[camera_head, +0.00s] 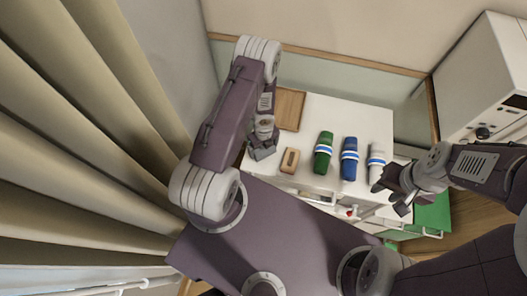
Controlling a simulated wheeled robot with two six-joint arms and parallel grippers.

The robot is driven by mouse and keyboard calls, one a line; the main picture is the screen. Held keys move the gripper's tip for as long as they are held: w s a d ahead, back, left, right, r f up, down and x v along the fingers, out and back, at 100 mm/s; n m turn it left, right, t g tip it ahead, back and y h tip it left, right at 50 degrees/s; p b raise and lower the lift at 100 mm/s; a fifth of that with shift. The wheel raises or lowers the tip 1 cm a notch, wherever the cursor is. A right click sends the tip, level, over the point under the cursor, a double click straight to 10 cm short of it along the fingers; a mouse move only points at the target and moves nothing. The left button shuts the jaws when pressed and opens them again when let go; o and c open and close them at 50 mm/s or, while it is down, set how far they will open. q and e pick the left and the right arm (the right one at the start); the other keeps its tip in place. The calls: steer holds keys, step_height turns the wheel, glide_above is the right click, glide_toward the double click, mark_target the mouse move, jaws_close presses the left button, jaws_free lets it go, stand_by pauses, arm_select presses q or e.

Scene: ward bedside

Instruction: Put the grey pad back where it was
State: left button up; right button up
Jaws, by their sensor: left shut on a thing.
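My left gripper (262,152) is low over the left part of the white bedside top (322,111). It is shut on a small grey thing that looks like the grey pad, mostly hidden by the fingers. A tan block (290,160) with a dark slot lies just right of this gripper, apart from it. A grey banded roll (376,158) lies at the right of the top, beside my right gripper (389,197). The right gripper's fingers are spread, and I see nothing between them.
A green banded roll (323,152) and a blue banded roll (349,158) lie between the tan block and the grey roll. A wooden tray (289,108) is at the back left. A white cabinet (480,75) stands right. The back middle of the top is clear.

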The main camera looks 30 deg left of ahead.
mark_target(264, 153)
arm_select(q)
step_height(264, 153, down, 4)
steer(key=b, duration=0.3)
steer(key=shift+r, duration=0.15)
steer(key=shift+c, duration=0.7)
steer(key=o, duration=1)
steer(key=shift+o, duration=0.3)
